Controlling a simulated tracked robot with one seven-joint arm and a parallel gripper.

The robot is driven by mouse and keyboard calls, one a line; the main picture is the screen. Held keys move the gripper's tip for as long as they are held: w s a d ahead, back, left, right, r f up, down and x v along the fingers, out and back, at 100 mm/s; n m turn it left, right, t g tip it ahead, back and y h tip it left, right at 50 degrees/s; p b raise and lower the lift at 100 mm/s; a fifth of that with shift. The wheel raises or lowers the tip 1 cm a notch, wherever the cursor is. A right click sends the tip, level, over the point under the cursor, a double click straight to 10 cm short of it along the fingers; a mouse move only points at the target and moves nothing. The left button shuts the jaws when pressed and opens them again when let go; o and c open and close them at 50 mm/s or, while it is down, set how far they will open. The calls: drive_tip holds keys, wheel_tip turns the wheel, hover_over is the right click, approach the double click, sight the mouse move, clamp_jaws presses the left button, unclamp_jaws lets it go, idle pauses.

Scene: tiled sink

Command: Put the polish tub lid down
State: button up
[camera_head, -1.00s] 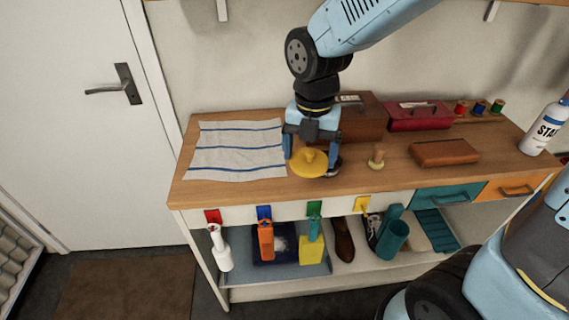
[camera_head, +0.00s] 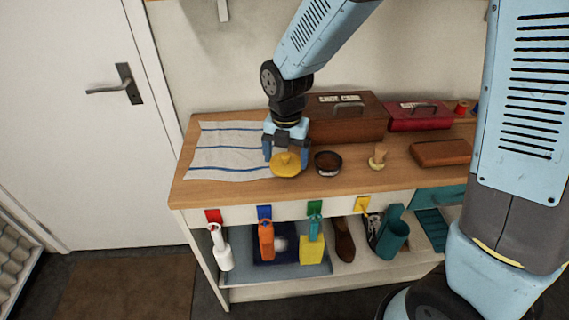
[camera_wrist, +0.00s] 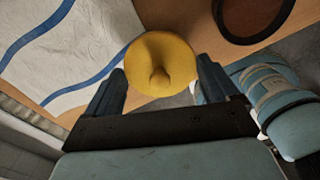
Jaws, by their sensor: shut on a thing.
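The yellow polish tub lid (camera_head: 286,165), round with a knob on top, is held by my gripper (camera_head: 287,157) near the front edge of the wooden bench top. My gripper is shut on the lid, with a blue finger on each side of it. In the wrist view the lid (camera_wrist: 160,64) sits between the two fingers. The open polish tub (camera_head: 328,163), dark and round, stands just right of the lid, apart from it. I cannot tell whether the lid touches the bench.
A striped cloth (camera_head: 228,150) lies left of the lid. A small wooden-handled brush (camera_head: 378,157), a brown leather case (camera_head: 441,153), a shoe care box (camera_head: 347,119) and a red box (camera_head: 418,117) stand right and behind.

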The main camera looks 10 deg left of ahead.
sight(286, 158)
drive_tip(key=shift+f, duration=1.5)
drive_tip(key=shift+f, duration=0.1)
drive_tip(key=o, duration=0.8)
